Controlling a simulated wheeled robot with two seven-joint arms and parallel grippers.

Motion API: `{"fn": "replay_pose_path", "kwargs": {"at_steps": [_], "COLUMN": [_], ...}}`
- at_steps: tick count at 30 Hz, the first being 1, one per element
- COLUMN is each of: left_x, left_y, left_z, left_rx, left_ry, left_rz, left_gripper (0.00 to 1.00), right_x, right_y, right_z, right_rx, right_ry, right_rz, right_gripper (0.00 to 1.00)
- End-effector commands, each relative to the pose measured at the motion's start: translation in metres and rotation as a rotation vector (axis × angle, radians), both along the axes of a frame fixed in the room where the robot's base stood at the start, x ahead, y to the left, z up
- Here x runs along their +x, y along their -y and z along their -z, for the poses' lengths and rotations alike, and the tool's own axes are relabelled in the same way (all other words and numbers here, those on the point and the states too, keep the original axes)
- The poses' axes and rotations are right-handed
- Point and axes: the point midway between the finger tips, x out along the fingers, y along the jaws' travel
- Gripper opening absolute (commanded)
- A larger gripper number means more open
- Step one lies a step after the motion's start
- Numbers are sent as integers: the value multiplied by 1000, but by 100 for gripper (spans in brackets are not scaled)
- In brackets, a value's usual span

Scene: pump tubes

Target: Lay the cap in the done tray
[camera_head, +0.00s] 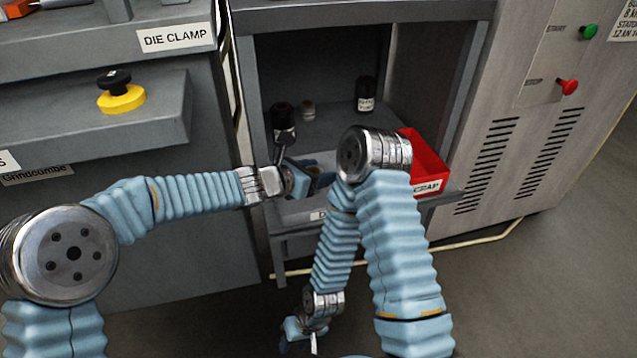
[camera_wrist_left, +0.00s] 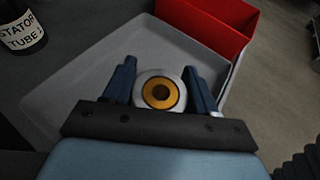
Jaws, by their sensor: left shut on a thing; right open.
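My left gripper (camera_wrist_left: 158,72) is shut on the cap (camera_wrist_left: 160,92), a round pale piece with an orange ring and a dark centre. The left wrist view shows the cap between the blue fingers, over a shallow grey tray (camera_wrist_left: 85,78). I cannot tell whether the cap touches the tray floor. In the head view my left gripper (camera_head: 308,180) is inside the cabinet opening, and the cap is hidden there. The tray is mostly hidden behind my arms, and its label is not readable. My right gripper (camera_head: 304,332) is open, low in front of the cabinet.
A red bin (camera_head: 428,160) stands just right of the grey tray. Dark labelled tubes (camera_head: 285,122) (camera_head: 365,95) and a small pale piece (camera_head: 308,110) stand on the cabinet shelf. Cabinet side walls bound the opening. My right arm crosses in front of it.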

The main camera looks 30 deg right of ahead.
Motion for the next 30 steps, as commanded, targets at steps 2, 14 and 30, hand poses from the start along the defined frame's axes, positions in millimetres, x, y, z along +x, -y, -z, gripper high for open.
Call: {"fn": "replay_pose_path", "kwargs": {"at_steps": [2, 14, 30], "left_x": [3, 4, 4], "left_y": [4, 5, 5], "left_z": [6, 37, 41], "left_rx": [-1, -1, 0], "left_ry": [-2, 1, 0], "left_rz": [0, -1, -1], "left_gripper": [16, 16, 82], "right_x": [0, 1, 1], "right_y": [0, 0, 0], "right_z": [0, 15, 18], "right_rx": [0, -1, -1], "right_ry": [0, 3, 4], "right_rz": [0, 2, 3], "right_gripper": [43, 43, 43]}}
